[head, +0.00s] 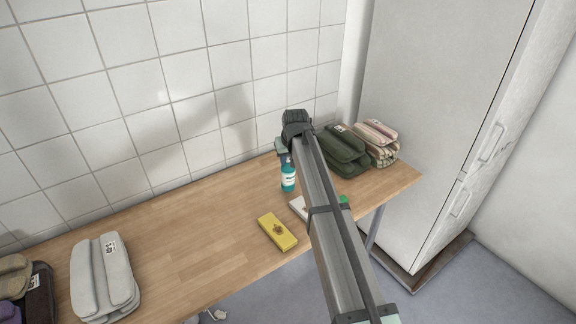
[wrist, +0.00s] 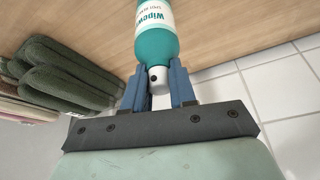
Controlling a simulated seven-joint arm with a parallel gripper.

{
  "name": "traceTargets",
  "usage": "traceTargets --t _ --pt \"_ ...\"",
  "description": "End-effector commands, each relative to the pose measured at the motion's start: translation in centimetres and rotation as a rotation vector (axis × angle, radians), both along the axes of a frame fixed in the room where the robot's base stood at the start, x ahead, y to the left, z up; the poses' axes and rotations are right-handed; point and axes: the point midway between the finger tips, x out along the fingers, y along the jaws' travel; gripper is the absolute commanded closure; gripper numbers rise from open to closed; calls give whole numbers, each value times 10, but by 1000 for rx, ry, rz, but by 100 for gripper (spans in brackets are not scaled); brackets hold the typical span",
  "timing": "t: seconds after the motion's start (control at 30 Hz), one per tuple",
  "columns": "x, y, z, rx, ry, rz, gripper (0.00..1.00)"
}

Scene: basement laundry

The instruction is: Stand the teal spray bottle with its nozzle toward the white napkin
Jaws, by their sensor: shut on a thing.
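The teal spray bottle (head: 288,180) has a white label and is upright at the back of the wooden table, near the tiled wall. My gripper (head: 285,156) is above it and shut on its white top. In the wrist view, the blue fingers (wrist: 156,88) hold the white nozzle head (wrist: 158,78) below the teal body (wrist: 156,45); a small dark hole shows on the head. I cannot tell whether the base touches the table. A flat white thing (head: 298,206), possibly the white napkin, lies in front of the bottle, partly hidden by my arm.
A yellow packet (head: 277,231) lies in front of the bottle. Something green (head: 344,200) shows beside my arm. Folded dark green (head: 342,152) and striped (head: 376,142) cloths lie at right, and a grey cloth (head: 103,278) at left. The table's left middle is clear.

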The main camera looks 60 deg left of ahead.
Motion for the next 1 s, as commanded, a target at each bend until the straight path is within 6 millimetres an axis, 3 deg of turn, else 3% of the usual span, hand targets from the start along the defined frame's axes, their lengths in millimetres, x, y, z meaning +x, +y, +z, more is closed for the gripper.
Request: traceTargets --t 0.23,0.63,0.67,0.9,1.0 --pt "0 0 -28 0 0 0 100" --pt "0 0 -32 0 0 0 100" --pt "0 0 -33 -1 0 0 73" --pt "0 0 -33 -1 0 0 50" --pt "0 0 -33 -1 0 0 49"
